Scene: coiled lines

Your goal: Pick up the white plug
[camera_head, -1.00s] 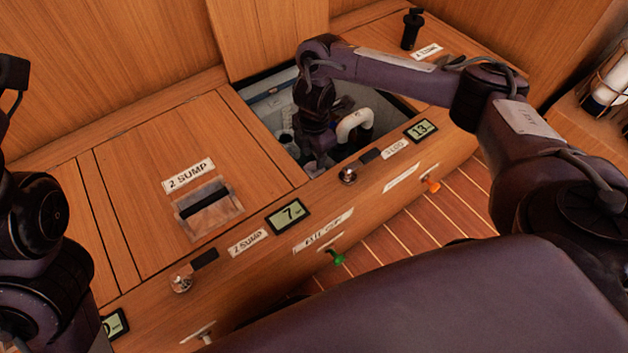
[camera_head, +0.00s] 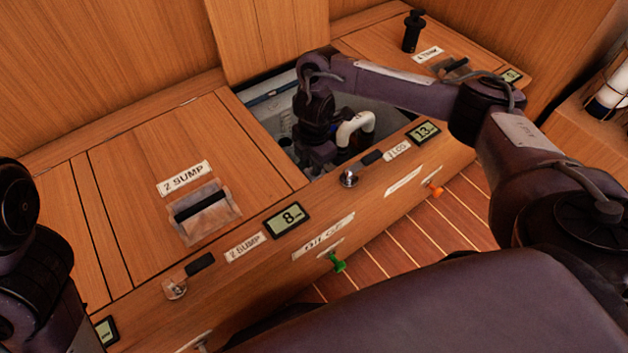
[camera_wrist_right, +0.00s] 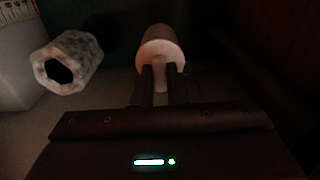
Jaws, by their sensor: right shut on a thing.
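The white plug (camera_wrist_right: 160,47) is a pale round-ended cylinder in the right wrist view. My right gripper (camera_wrist_right: 160,75) is shut on it, with one dark finger on each side of its narrower part. In the head view my right wrist reaches down into the open compartment (camera_head: 270,112). The fingers and the plug are hidden there. My left arm shows at the left edge of the head view; its gripper is out of the picture.
A mottled fitting with a dark hole (camera_wrist_right: 67,62) lies left of the plug. A white bent pipe (camera_head: 354,124) stands right of my right wrist in the compartment. A closed lid labelled 2 SUMP (camera_head: 183,178) is to the left. The front ledge carries displays and knobs.

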